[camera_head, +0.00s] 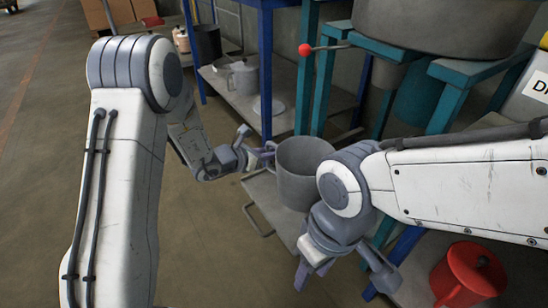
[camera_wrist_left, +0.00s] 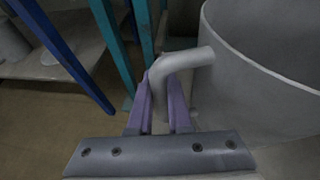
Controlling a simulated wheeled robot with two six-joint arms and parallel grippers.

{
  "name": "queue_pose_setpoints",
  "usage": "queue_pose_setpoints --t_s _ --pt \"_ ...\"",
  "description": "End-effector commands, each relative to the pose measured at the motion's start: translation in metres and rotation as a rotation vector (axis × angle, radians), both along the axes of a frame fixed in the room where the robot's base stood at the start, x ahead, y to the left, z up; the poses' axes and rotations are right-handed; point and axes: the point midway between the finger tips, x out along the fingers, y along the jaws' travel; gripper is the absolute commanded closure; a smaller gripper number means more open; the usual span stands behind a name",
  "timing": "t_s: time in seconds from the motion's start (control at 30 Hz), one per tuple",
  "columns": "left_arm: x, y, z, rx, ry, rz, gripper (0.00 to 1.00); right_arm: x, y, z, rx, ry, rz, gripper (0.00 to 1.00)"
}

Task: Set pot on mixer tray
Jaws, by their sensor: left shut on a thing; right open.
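A grey metal pot (camera_head: 296,190) with an open top stands upright at the centre of the head view. My left gripper (camera_head: 268,150) is shut on its side handle. In the left wrist view the purple fingers (camera_wrist_left: 165,108) close on the bent grey handle (camera_wrist_left: 185,62), beside the pot's wall (camera_wrist_left: 245,90). The grey mixer tray (camera_head: 266,203), with a wire handle at its front, lies under the pot in the picture. I cannot tell if the pot touches it. My right gripper (camera_head: 343,272) is open and empty in front of the pot, and my right arm hides part of the tray.
A red lidded pot (camera_head: 468,275) stands at the lower right. The teal mixer frame (camera_head: 452,95) with a large bowl (camera_head: 430,22) rises behind. A blue-legged shelf (camera_head: 225,88) at the back holds a grey jug (camera_head: 243,77). The floor at left is clear.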

Motion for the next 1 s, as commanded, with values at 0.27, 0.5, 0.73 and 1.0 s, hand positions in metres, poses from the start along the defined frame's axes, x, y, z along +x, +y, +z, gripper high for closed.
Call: queue_pose_setpoints --t_s 0.27,0.5,0.73,1.0 --pt "0.001 0.001 0.001 -0.004 -0.005 0.002 1.0 0.0 0.0 -0.001 0.0 0.0 0.0 0.55" --pt "0.0 0.001 -0.003 0.0 -0.003 0.002 0.53 0.0 0.0 -0.003 0.0 0.0 0.0 0.55" --pt "0.0 0.001 -0.002 0.0 -0.003 0.002 0.53 0.0 0.0 -0.003 0.0 0.0 0.0 0.55" --pt "-0.013 0.016 0.012 0.0 -0.001 0.005 0.53 0.0 0.0 0.011 0.0 0.0 0.0 0.55"
